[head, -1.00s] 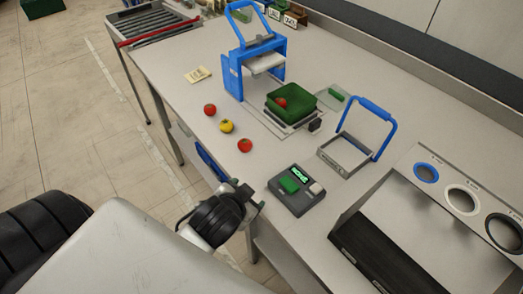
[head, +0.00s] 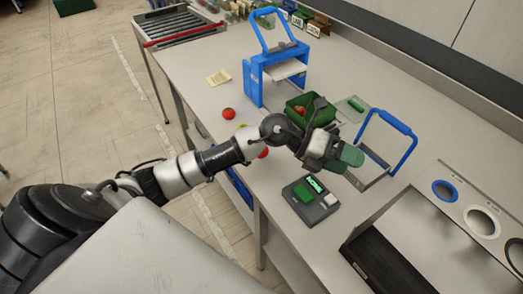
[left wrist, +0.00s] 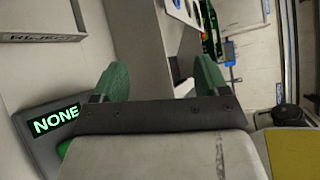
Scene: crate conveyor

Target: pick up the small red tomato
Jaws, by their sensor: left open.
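A red tomato (head: 228,113) lies on the bench left of the green crate (head: 297,101). A second red tomato (head: 263,154) shows only as a sliver under my left arm, and another red tomato (head: 300,110) is in the crate, partly covered. I cannot tell which is the smallest. My left gripper (head: 347,158) is open, with green finger pads, above the bench right of the loose tomatoes, between crate and scale. In the left wrist view the gap between its pads (left wrist: 161,80) holds nothing, and no tomato shows clearly. My right gripper is not in view.
A scale (head: 311,198) with a lit display stands just below the gripper; it reads NONE in the left wrist view (left wrist: 55,121). A blue-handled frame (head: 400,125) is to the right, a blue press (head: 277,72) behind. A yellow item (head: 240,127) is partly hidden by my arm.

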